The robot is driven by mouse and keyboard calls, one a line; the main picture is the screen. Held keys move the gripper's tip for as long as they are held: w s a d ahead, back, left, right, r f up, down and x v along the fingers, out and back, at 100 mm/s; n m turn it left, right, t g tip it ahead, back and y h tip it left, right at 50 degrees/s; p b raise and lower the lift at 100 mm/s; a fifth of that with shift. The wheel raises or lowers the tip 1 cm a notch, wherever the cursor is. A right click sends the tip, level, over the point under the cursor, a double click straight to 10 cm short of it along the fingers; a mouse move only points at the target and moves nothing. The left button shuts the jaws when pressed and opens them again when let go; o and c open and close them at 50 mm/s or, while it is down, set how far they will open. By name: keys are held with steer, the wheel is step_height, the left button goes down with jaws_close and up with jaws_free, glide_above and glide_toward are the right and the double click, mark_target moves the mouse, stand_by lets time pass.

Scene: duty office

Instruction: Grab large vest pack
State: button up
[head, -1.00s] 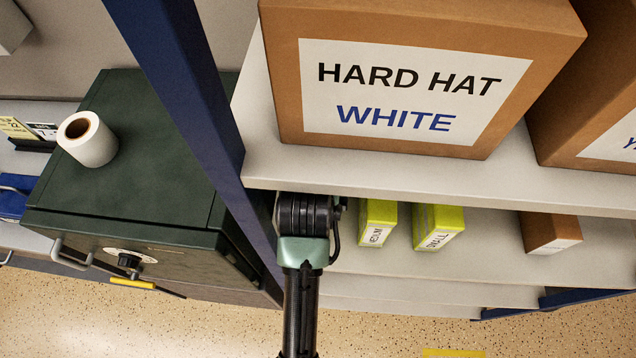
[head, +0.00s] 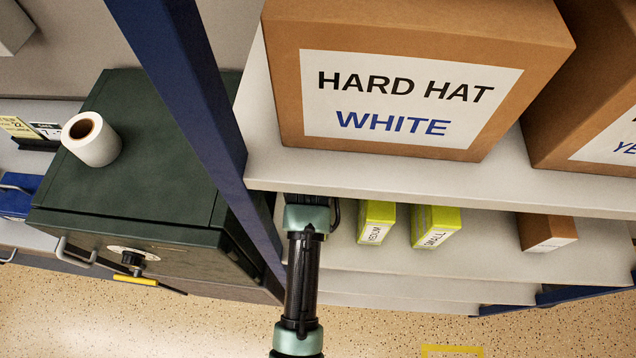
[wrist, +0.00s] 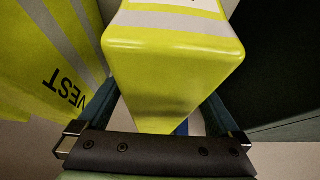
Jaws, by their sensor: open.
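In the wrist view, my gripper (wrist: 158,112) is open, with one finger on each side of a yellow-green pack (wrist: 175,65) with a grey stripe. I cannot tell whether the fingers touch it, and its size word is not readable. A second yellow pack (wrist: 35,60) with "VEST" printed on it stands to the left, outside the fingers. In the head view, two yellow packs, a left one (head: 376,221) and a right one (head: 435,226), stand on the lower shelf; their labels are too small to read surely. The upper shelf hides my gripper there.
The upper shelf (head: 440,186) with a "HARD HAT WHITE" box (head: 400,95) is close above my arm. A blue upright (head: 195,100) and a dark green safe (head: 130,195) stand left. A small brown box (head: 545,232) sits right on the lower shelf.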

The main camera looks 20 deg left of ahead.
steer(key=shift+f, duration=0.15)
jaws_close()
stand_by(0.6)
